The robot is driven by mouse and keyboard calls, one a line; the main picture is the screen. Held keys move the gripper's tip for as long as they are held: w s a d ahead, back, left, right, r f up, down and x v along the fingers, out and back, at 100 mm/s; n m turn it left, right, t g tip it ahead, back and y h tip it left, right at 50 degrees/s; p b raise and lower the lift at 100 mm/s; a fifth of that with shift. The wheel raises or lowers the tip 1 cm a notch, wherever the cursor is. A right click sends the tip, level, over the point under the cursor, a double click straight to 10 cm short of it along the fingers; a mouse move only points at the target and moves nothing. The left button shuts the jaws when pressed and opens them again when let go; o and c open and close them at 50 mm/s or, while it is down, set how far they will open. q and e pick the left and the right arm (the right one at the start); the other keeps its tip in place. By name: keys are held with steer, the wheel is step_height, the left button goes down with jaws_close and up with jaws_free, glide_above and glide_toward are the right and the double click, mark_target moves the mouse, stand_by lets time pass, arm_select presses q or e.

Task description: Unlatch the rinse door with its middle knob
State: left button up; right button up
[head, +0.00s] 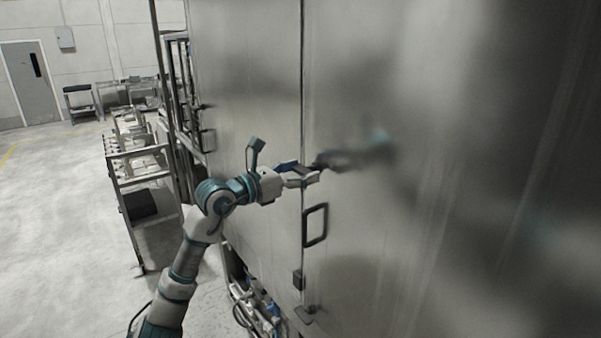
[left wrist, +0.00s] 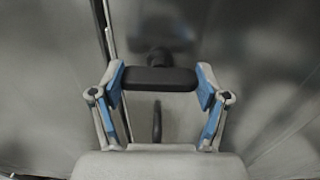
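The rinse door is a tall brushed-metal panel (head: 430,230) to the right of a vertical seam. A dark knob (left wrist: 160,80) with a wide black bar-shaped head stands out from the metal in the left wrist view. My left gripper (head: 311,175) is at the panel beside the seam, and its fingers (left wrist: 160,87) lie on both sides of the knob head. The fingers are spread wide. The gap between pads and knob is too small to tell whether they touch. In the head view the knob is mostly hidden by the fingers. My right gripper is not in view.
A dark loop handle (head: 315,225) sits on the panel below my left gripper. Small brackets (head: 298,280) lie lower along the seam. Metal racks (head: 140,165) stand to the left, with open floor (head: 55,235) beyond. The shiny panel reflects my gripper.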

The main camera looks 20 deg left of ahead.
arm_select(q)
steer(key=shift+c, duration=0.8)
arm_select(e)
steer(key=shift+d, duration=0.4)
arm_select(q)
steer(key=shift+s+a, duration=0.15)
steer(key=shift+a, duration=0.05)
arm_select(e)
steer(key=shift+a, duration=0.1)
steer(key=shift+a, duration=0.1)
